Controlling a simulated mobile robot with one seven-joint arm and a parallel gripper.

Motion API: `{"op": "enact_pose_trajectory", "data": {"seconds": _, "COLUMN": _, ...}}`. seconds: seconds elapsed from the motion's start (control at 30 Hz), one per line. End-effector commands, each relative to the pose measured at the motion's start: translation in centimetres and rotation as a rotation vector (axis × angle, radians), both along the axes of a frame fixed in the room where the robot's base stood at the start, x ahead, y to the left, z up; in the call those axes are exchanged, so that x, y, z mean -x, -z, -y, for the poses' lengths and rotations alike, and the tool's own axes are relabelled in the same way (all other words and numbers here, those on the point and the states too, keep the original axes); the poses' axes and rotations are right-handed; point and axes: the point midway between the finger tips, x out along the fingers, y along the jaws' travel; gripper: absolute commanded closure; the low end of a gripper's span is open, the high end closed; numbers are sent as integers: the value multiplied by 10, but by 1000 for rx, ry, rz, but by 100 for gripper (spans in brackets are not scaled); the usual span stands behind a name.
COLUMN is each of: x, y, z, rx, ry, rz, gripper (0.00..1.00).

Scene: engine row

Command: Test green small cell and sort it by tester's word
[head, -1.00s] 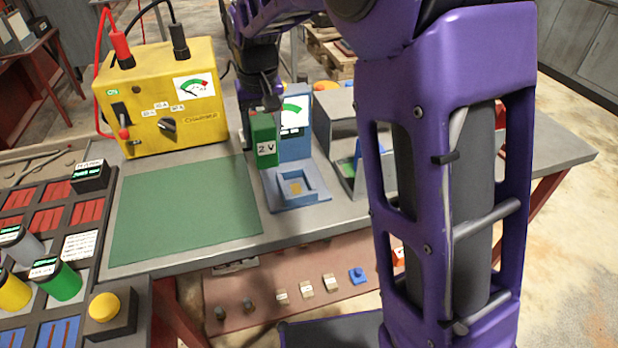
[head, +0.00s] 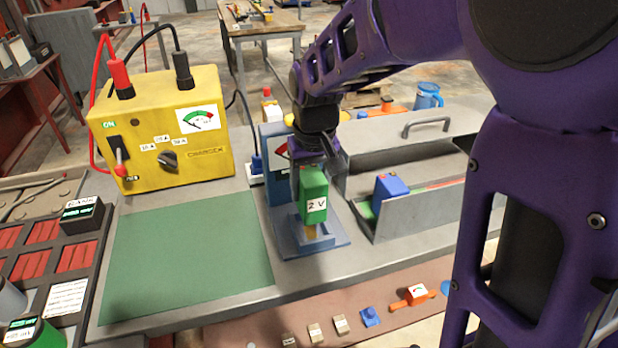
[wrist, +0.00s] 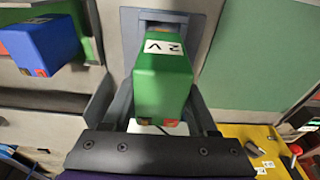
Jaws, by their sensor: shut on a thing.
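The green small cell (head: 313,190), marked "2 V", is upright in my gripper (head: 315,158), which is shut on its upper part. In the head view it is over the socket of the blue tester (head: 274,172); a brass contact shows just below it, and I cannot tell whether they touch. The tester's dial is mostly hidden by my gripper; a red part shows. The wrist view shows the cell (wrist: 162,75) between my fingers, label up. A grey tray (head: 412,222) with green and red on its floor stands to the right, holding a blue block (head: 390,187).
A yellow charger (head: 160,130) with red and black leads stands at the back left. A bare green mat (head: 185,255) lies in front of it. A rack (head: 30,265) of cells is at the left edge. A grey lidded box (head: 410,150) stands behind the tray.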

Motion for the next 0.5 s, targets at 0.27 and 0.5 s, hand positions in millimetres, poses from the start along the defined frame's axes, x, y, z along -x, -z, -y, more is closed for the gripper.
{"op": "enact_pose_trajectory", "data": {"seconds": 0.27, "x": 0, "y": 31, "z": 0, "rx": 0, "ry": 1, "rz": 0, "gripper": 100}}
{"op": "enact_pose_trajectory", "data": {"seconds": 0.5, "x": -1, "y": 58, "z": 0, "rx": -1, "ry": 1, "rz": 3, "gripper": 100}}
